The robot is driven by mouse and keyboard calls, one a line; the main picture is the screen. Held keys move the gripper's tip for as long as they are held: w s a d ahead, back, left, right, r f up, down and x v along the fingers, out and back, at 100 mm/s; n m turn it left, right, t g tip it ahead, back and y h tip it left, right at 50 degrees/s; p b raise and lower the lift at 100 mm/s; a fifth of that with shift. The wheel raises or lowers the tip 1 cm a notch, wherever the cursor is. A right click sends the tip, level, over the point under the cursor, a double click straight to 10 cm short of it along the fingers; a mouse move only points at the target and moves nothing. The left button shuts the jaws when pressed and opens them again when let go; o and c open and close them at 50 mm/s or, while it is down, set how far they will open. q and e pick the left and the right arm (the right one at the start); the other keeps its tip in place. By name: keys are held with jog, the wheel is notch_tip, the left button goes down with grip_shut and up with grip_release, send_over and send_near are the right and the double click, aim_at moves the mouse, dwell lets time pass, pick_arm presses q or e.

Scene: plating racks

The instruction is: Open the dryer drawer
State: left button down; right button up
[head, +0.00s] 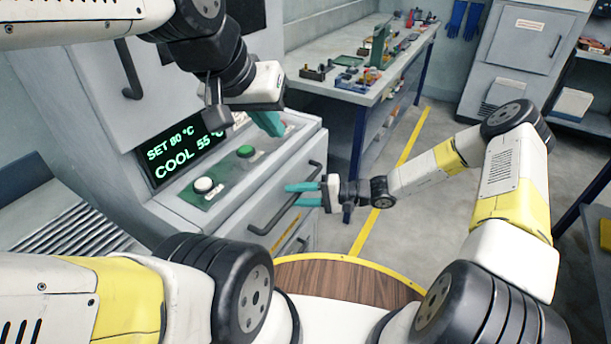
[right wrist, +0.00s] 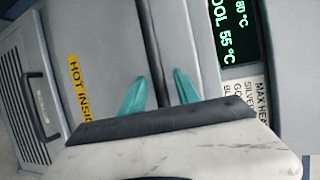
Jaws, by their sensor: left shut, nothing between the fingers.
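The grey dryer drawer (head: 263,250) is at the lower middle of the head view and looks flush with the dryer body. A dark bar handle (head: 268,222) runs along its front. My right gripper (head: 288,194) is open, its teal fingertips at the handle from the right. In the right wrist view, the dark bar (right wrist: 149,40) runs between the two open fingers (right wrist: 158,90); contact cannot be told. My left gripper (head: 272,126) is shut and empty above the right end of the dryer's button ledge.
The dryer display (head: 183,150) reads SET 80 and COOL 55. A workbench (head: 345,89) with small parts stands behind. The floor (head: 440,215) to the right is clear.

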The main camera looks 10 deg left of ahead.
grip_shut()
dwell(1.3)
